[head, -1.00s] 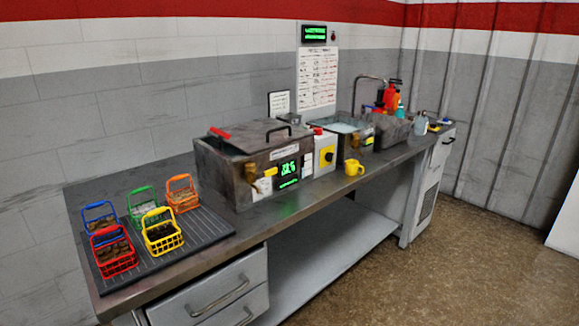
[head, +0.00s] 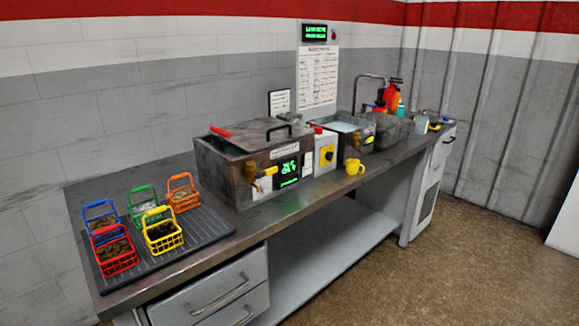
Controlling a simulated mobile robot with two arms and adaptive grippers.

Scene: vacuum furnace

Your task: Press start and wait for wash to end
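The washer (head: 232,178) is a dark metal box on the bench with its lid (head: 262,134) down on top; the lid has a black handle and a red grip. Its front carries a lit green display (head: 289,169) whose digits are too blurred to read. A small yellow part sits beside the display, and I cannot tell which part is the start button. Several small wire baskets with dark or pale contents stand on a ribbed black mat (head: 206,236), among them a red basket (head: 115,254) and a yellow basket (head: 162,234). Neither of my grippers is in view.
Bottles (head: 390,97) stand farther back. A green-lit wall panel (head: 314,32) hangs above. The floor at right is clear.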

